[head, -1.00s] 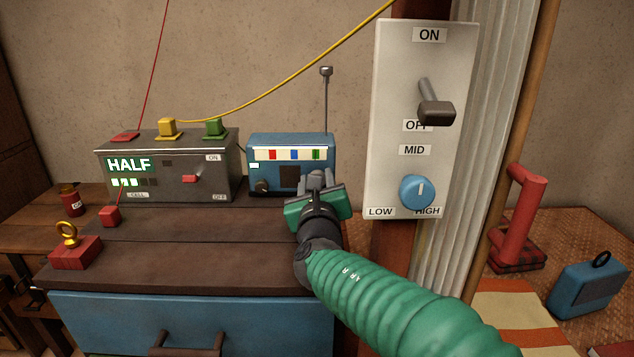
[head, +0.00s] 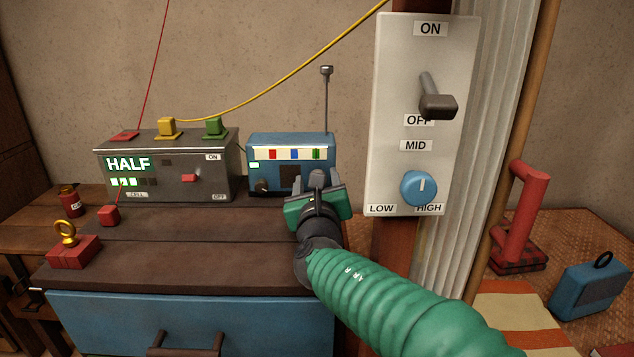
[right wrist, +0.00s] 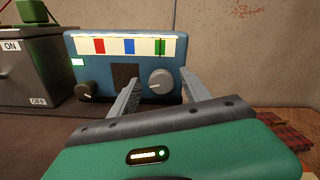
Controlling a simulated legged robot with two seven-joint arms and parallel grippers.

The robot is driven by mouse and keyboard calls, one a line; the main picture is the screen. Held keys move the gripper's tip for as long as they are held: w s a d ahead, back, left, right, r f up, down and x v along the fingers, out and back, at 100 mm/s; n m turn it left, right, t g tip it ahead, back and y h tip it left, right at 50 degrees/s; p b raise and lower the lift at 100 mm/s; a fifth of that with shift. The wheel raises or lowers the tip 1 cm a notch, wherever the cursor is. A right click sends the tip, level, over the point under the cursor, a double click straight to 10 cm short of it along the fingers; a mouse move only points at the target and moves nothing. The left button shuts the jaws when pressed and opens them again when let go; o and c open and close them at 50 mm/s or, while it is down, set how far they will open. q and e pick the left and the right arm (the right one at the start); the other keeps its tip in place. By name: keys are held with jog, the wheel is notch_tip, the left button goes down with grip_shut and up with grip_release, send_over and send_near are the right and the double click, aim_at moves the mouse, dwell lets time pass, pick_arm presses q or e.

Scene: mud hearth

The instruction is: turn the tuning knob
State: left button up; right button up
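A blue radio (head: 262,150) stands at the back of the wooden top, with coloured bars across its front. In the right wrist view it has a small dark knob (right wrist: 87,91) at left and a larger grey knob (right wrist: 160,79) at right, seemingly the tuning knob. My right gripper (head: 318,180) is in front of the radio's right side and hides the grey knob in the head view. In the right wrist view its two fingers (right wrist: 159,84) are open, one on each side of the grey knob. I cannot tell whether they touch it. My left gripper is not in view.
A grey box (head: 180,152) reading HALF stands left of the radio. A white panel (head: 390,100) with a lever (head: 437,103) and blue knob (head: 418,187) is to the right. A red block (head: 73,251) with a ring lies front left. The wooden top's middle is clear.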

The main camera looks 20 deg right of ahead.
jog(key=p+v, duration=0.4)
jog(key=v, duration=1.2)
jog(key=shift+s+r, duration=0.1)
jog(key=shift+r, duration=0.05)
jog(key=shift+s+a, duration=0.15)
jog(key=shift+s, duration=0.15)
